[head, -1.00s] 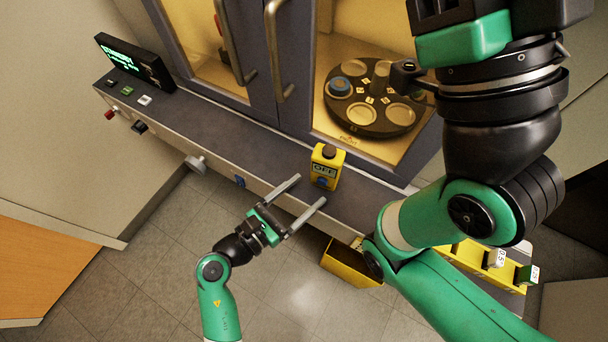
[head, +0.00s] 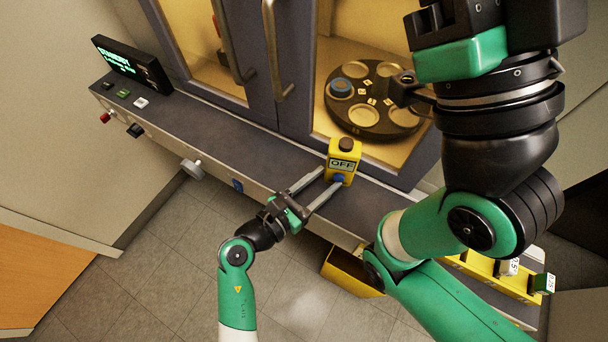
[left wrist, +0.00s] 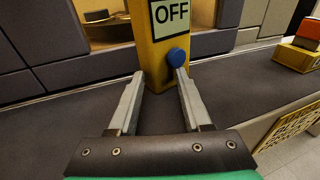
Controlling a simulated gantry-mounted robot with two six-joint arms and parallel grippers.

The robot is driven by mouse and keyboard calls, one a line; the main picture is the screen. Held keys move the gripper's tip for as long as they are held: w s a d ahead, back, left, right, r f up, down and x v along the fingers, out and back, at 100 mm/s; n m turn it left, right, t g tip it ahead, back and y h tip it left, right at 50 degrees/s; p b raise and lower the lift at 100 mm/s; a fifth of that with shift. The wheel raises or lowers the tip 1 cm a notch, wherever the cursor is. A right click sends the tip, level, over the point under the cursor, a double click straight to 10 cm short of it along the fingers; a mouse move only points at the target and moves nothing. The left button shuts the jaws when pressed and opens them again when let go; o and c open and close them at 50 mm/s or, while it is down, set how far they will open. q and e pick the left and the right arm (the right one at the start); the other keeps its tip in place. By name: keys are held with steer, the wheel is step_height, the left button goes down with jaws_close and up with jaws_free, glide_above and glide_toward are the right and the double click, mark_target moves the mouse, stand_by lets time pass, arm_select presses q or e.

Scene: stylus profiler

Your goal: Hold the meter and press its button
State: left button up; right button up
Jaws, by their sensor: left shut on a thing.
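The meter (head: 343,157) is a yellow box standing upright on the dark ledge before the cabinet, with a display reading OFF and a dark knob on top. A blue button (head: 338,179) is low on its front face. My left gripper (head: 330,177) is shut on the meter's lower part, coming from the front. In the left wrist view the meter (left wrist: 157,62) stands between the two grey fingers (left wrist: 160,80), and the blue button (left wrist: 177,56) is close by the right fingertip.
The ledge (head: 240,140) is clear left of the meter. A black display box (head: 130,65) stands at its left end. Behind are cabinet doors with handles and a round carousel (head: 372,100). A yellow bin (head: 350,272) hangs below the front edge.

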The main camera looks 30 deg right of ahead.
arm_select(q)
jaws_close()
stand_by(0.9)
steer(key=o, duration=1)
jaws_free()
steer(key=shift+o, duration=0.2)
